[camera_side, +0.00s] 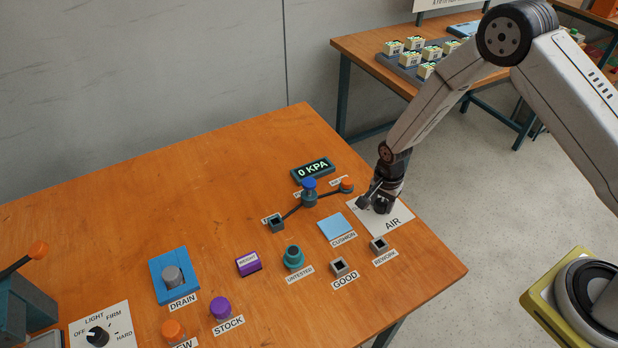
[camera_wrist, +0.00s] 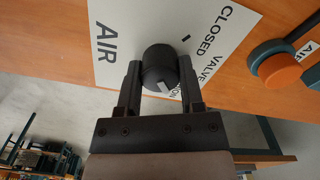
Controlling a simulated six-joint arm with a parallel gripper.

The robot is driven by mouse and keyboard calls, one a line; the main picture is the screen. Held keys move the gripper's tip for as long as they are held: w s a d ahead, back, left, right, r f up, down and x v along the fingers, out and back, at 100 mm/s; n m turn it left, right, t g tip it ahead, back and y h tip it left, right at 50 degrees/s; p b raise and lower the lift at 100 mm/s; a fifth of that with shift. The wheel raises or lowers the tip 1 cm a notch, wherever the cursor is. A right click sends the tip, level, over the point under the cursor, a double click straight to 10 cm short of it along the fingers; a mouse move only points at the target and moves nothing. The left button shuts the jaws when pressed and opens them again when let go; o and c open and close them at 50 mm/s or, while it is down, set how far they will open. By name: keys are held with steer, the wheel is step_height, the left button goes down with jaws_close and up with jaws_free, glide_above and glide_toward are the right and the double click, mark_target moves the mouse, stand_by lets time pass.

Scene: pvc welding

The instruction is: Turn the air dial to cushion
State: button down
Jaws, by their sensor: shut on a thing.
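The air dial (camera_wrist: 158,66) is a black round knob with a pale pointer mark, on a white plate (camera_wrist: 118,40) lettered AIR, CLOSED and VALVE; another word is partly hidden by a finger. My gripper (camera_wrist: 160,82) is shut on the dial, one finger on each side of it. The pale mark is on the knob's lower part in the wrist view, away from the CLOSED tick. In the side view, my gripper (camera_side: 381,203) stands over the AIR plate (camera_side: 402,223) at the table's right and hides most of the dial.
The display (camera_side: 313,171) reads 0 KPA. A blue-topped valve piece (camera_side: 309,192) with arms stands left of my gripper, its orange cap (camera_wrist: 280,72) near it in the wrist view.

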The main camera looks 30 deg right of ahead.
mark_target(382, 202)
steer(key=shift+m, duration=0.9)
steer(key=shift+c, duration=1.1)
jaws_free()
steer(key=shift+r, duration=0.1)
steer(key=shift+r, duration=3.85)
steer(key=shift+r, duration=0.1)
